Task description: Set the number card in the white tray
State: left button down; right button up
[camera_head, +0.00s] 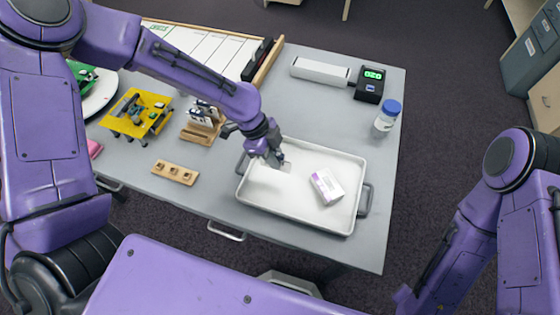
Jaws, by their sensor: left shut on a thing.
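The white tray (262,203) stands on the grey table, with a handle at each end. My left gripper (281,164) reaches over the tray's far left part, pointing down. It is shut on a small pale thing (287,168), probably the number card. Most of it is hidden by the fingers, and no number can be read. I cannot tell whether it touches the tray floor. A white and purple box (327,187) lies in the right part of the tray. My right arm is at the right, off the table, and its gripper is not in view.
A wooden block with holes (175,172), a wooden stand (200,132) and a yellow model (138,112) are left of the tray. A blue-capped bottle (386,119), a black device with green display (370,84) and a white bar (320,71) are behind it.

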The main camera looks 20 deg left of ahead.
pick_arm(q)
jog(key=f, duration=0.1)
jog(key=w+f+p, duration=0.1)
jog(key=f, duration=0.2)
jog(key=shift+w+d+f, duration=0.2)
jog(key=shift+d+f, duration=0.05)
jog(key=shift+w+f, duration=0.1)
jog(key=shift+f, duration=0.25)
jog(key=c, duration=1)
grip_release()
jog(key=shift+f, duration=0.1)
jog(key=shift+c, duration=0.2)
